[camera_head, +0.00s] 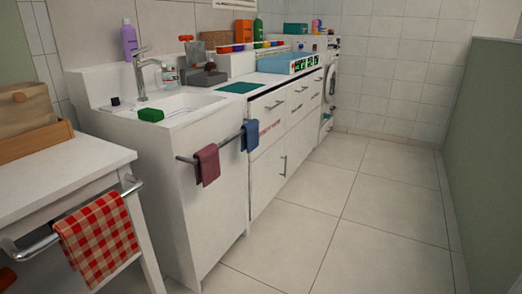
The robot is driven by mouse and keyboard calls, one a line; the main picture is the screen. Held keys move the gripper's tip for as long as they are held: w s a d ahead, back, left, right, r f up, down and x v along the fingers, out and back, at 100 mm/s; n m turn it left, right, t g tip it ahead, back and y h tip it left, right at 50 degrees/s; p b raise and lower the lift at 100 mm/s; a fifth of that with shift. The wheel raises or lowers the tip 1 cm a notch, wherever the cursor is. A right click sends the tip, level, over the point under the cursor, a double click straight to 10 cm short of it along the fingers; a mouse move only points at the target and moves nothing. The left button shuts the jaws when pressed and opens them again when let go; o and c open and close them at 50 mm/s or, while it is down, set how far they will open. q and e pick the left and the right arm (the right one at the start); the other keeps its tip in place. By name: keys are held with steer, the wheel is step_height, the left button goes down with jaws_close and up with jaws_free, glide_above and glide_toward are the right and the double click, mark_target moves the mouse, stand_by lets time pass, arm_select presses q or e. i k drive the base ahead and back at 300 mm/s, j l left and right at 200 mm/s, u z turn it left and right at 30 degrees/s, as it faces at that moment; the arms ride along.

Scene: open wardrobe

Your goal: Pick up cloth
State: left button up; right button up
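Three cloths hang in view, and I cannot tell which one the task means. A red-and-white checkered cloth (97,238) hangs over the metal rail on the front of the white table at the lower left. A dark red cloth (207,164) hangs on the rail of the sink cabinet. A smaller blue cloth (250,136) hangs on the same rail, to the right of the dark red one. Neither of my grippers shows in this view.
The white table (60,176) carries a wooden box (30,142). The sink (172,106) holds a green sponge (150,114) on its rim. Drawers (280,110) and a washing machine (330,83) continue rightwards. Open tiled floor (350,200) lies before them, bounded by a green wall (485,150).

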mark_target(208, 170)
steer(key=i+l+u, duration=0.1)
steer(key=i+l, duration=0.3)
steer(key=i, duration=0.2)
steer(key=i+l+u, duration=0.1)
steer(key=i+l, duration=0.35)
steer(key=i+l+u, duration=0.4)
steer(key=l+u, duration=0.15)
steer(key=i+l+u, duration=0.25)
steer(key=l, duration=0.15)
steer(key=k, duration=0.1)
